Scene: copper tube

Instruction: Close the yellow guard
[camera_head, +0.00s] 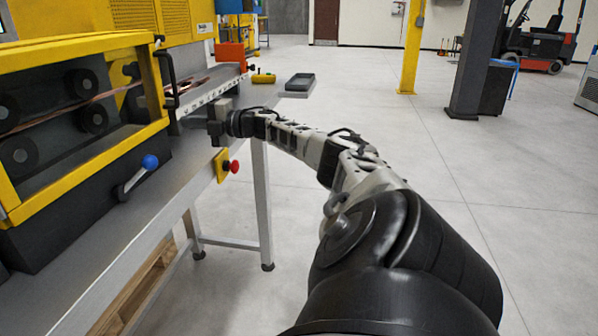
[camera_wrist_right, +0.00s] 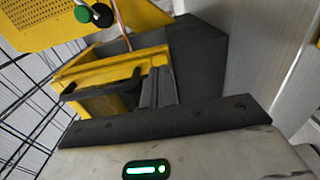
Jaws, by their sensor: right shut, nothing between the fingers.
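The yellow guard (camera_head: 150,85) is a yellow frame around dark rollers at the left of the head view. Its frame stands in front of the rollers; I cannot tell whether it is fully closed. A black handle (camera_head: 166,75) is on its right edge. In the wrist view the yellow frame (camera_wrist_right: 112,66) and a dark handle-like bar (camera_wrist_right: 100,86) show ahead of my gripper. My right gripper (camera_head: 216,128) is shut and empty, right of the guard, by the bench edge. Its fingers (camera_wrist_right: 157,88) show in the wrist view. My left gripper is not in view.
A copper tube (camera_head: 62,114) runs through the rollers. A blue-knobbed lever (camera_head: 150,163) and a red button on a yellow plate (camera_head: 233,167) project at the bench front. An orange block (camera_head: 231,53) and a dark tray (camera_head: 300,82) lie beyond.

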